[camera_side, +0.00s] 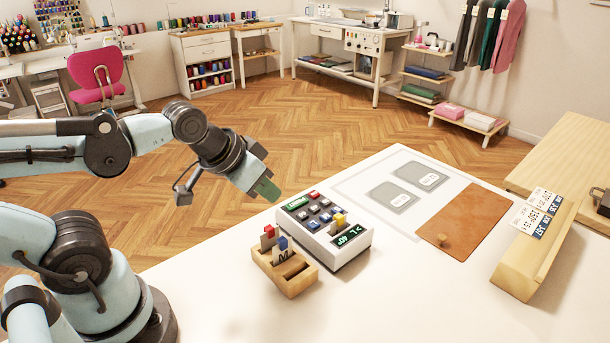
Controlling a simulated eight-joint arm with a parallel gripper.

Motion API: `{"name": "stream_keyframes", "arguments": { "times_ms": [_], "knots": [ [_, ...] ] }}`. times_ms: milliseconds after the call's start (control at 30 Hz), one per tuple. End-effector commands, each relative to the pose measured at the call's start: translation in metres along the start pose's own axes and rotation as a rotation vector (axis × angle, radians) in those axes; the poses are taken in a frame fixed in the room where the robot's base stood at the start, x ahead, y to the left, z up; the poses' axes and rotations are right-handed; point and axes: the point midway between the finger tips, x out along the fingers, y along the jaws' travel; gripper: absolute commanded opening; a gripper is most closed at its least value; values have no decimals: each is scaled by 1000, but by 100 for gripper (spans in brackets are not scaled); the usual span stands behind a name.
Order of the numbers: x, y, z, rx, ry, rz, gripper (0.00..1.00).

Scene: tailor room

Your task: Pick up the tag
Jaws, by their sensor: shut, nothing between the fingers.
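My gripper (267,189) is in the air to the upper left of a keypad device (349,262), with dark green fingertips angled down. It is shut and empty. White and blue printed tags (540,211) stand on a long wooden block (527,270) at the right, far from my gripper. A small wooden holder (296,289) in front of the device holds small pieces with a red top (269,231) and a blue top (283,243). A yellow-topped piece (339,220) stands at the device. I cannot tell which of these the task calls the tag.
The table front is clear.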

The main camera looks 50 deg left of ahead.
Motion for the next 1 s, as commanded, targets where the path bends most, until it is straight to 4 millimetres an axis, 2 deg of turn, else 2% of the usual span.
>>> {"name": "stream_keyframes", "arguments": {
  "times_ms": [467,767,1000],
  "knots": [
    [0,0,0,0,0,0,2],
    [0,0,0,0,0,0,47],
    [0,0,0,0,0,0,47]
  ]
}}
